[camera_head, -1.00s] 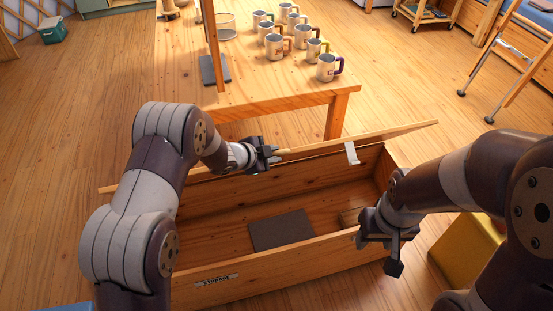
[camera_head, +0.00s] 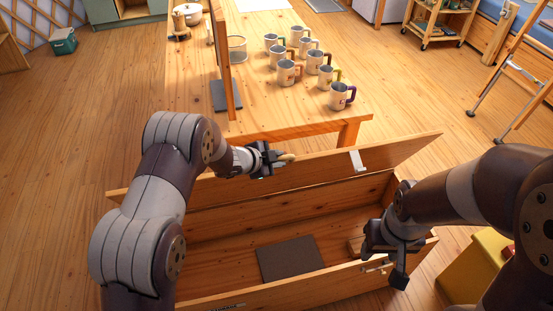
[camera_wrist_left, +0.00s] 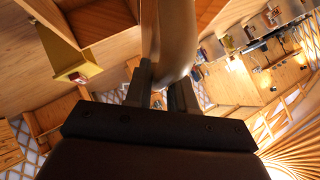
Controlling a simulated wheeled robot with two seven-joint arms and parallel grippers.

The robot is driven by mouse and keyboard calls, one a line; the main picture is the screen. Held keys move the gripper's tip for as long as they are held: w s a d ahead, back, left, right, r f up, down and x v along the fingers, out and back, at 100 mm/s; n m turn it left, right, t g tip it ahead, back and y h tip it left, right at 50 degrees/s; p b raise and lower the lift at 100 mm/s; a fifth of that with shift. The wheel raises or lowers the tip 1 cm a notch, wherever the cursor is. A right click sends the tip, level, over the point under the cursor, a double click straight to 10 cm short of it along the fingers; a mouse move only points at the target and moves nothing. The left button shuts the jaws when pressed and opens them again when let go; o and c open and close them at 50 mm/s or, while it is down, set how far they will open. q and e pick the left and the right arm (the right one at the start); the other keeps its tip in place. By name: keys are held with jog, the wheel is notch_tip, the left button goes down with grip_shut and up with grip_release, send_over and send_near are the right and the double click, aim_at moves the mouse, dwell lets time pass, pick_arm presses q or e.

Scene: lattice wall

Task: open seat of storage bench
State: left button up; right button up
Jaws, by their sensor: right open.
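The wooden storage bench (camera_head: 330,282) stands in front of me with its seat lid (camera_head: 400,155) raised at the back, its underside facing me. My right gripper (camera_head: 390,262) is open and empty at the bench's front right rim. My left arm hides the bench's left end.
A dark flat panel (camera_head: 290,260) lies inside the otherwise mostly empty bench. A table (camera_head: 270,118) with several mugs (camera_head: 341,97) stands just behind the lid. A yellow box (camera_head: 478,268) stands right of the bench.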

pick_arm(q)
jog(key=shift+o, duration=1.2)
jog(key=shift+s+f, duration=0.15)
jog(key=shift+f, duration=0.05)
jog(key=shift+a+r, duration=0.1)
jog(key=v, duration=1.2)
jog(key=shift+r+p, duration=0.35)
jog(key=shift+r, duration=0.1)
